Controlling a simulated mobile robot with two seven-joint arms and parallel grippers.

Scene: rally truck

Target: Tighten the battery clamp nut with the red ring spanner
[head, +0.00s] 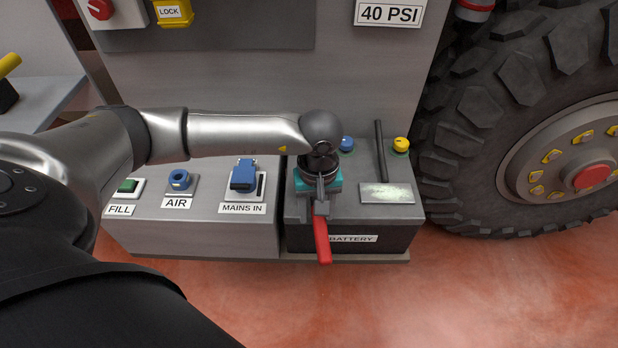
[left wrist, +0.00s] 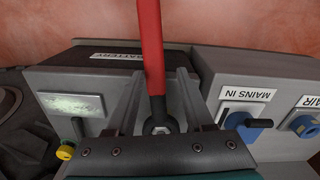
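The red ring spanner (head: 322,240) points out over the front of the battery box (head: 298,238), its handle toward the floor side. My left gripper (head: 321,203) is above the box, reaching down over the spanner's inner end. In the left wrist view my left gripper (left wrist: 161,85) has its two fingers apart, one on each side of the red ring spanner (left wrist: 152,50). A grey six-sided shape, apparently the clamp nut (left wrist: 160,127), shows at the spanner's ring end. I cannot tell how fully the ring sits around it. My right gripper is not in view.
A blue terminal knob (head: 347,143), a dark upright bar (head: 380,145) and a yellow knob (head: 401,144) stand on the box top. The MAINS IN connector (head: 243,176) is left of it. The large tyre (head: 470,130) is close on the right. The floor in front is clear.

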